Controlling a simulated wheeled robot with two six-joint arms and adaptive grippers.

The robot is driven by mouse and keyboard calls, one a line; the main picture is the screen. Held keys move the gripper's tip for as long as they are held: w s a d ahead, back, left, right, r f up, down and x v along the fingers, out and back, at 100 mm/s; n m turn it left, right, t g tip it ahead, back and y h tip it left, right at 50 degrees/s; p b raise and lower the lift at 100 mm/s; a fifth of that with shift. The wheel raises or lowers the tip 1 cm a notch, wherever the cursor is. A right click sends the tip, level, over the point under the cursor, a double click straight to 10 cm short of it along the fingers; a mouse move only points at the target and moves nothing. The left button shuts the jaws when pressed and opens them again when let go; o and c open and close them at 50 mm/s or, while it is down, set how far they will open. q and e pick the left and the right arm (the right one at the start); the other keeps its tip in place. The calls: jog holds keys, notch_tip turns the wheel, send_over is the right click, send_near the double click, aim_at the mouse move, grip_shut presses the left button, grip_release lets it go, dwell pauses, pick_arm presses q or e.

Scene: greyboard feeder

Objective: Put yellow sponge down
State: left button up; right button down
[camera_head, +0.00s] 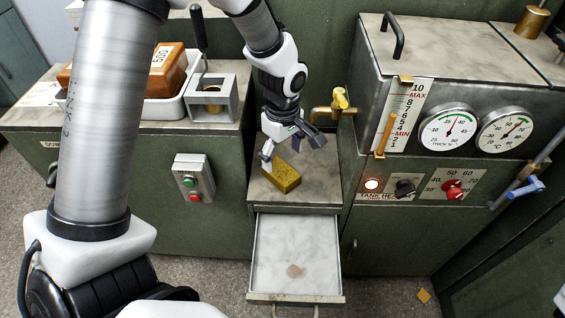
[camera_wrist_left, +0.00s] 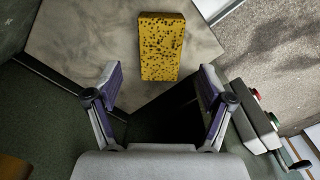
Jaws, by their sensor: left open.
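The yellow sponge (camera_head: 283,178) lies flat on the small grey worktop (camera_head: 318,188) above the open drawer. It is a speckled block and also shows in the left wrist view (camera_wrist_left: 162,47), upper middle, on the same surface. My left gripper (camera_head: 291,146) is just above and behind the sponge in the head view. In the left wrist view its two fingers (camera_wrist_left: 160,88) are spread apart with nothing between them, and the sponge lies beyond the fingertips, apart from them. My right gripper is not in view.
An open drawer (camera_head: 270,255) with a small round stain juts out below the worktop. A brass tap (camera_head: 335,105) stands behind it. A gauge-covered tank (camera_head: 440,90) is at right; a button box (camera_head: 194,181) and a tray with a brown block (camera_head: 160,75) are at left.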

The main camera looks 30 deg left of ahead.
aim_at(282, 172)
pick_arm(q)
notch_tip(282, 172, up, 6)
jog(key=shift+p, duration=0.55)
